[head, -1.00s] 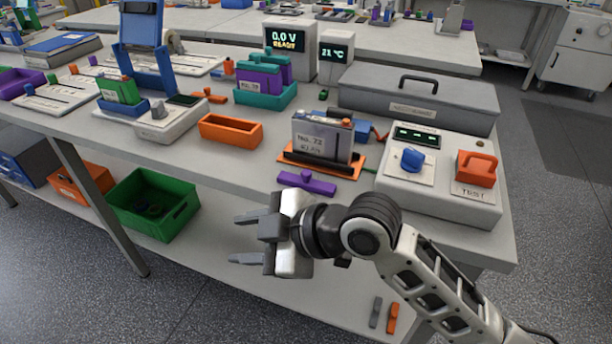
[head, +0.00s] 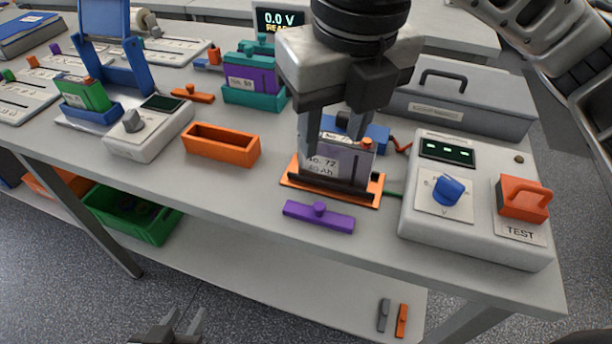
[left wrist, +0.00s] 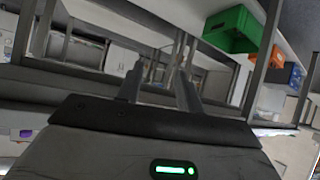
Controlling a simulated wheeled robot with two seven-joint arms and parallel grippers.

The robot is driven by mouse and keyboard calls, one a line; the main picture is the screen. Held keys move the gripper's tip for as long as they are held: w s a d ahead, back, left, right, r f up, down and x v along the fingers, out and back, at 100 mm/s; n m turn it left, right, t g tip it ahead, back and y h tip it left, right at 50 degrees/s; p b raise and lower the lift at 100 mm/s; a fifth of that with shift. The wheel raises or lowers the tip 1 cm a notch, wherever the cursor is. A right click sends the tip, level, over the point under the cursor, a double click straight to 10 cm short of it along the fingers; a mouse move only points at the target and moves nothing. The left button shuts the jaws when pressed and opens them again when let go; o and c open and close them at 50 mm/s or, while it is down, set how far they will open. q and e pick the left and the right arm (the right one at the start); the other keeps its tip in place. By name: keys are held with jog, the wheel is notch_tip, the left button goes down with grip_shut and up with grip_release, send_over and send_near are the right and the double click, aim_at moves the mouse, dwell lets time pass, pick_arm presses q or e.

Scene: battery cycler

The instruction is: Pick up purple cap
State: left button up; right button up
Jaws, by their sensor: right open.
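The purple cap (head: 318,216), a flat bar with a small knob in its middle, lies on the bench in front of the battery marked No. 72 (head: 322,168). That battery stands upright on an orange base (head: 294,181). My right gripper (head: 335,143) comes down from above, fingers pointing down, open at the top of the battery, behind and above the purple cap; whether it touches the battery I cannot tell. It hides part of the battery's top. My left gripper (head: 184,322) is low in front of the bench, fingers apart and empty; it also shows in the left wrist view (left wrist: 160,88).
A grey tester (head: 425,225) with a blue knob and orange TEST handle stands right of the cap. An empty orange tray (head: 222,155) is to the left. A grey lidded case (head: 480,112) is behind. Bare bench lies between tray and cap.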

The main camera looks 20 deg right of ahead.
jog(key=b, duration=0.2)
send_over(320, 206)
jog(key=s, duration=0.1)
notch_tip(320, 206, down, 9)
jog(key=shift+s+f, duration=0.1)
jog(key=shift+f, duration=0.5)
jog(key=f, duration=0.2)
jog(key=w+f, duration=0.1)
jog(key=f, duration=0.2)
jog(key=shift+f, duration=0.1)
pick_arm(q)
jog(key=shift+s+d+f, duration=0.2)
jog(key=shift+s+f, duration=0.3)
jog(key=shift+f, duration=0.15)
pick_arm(e)
grip_shut()
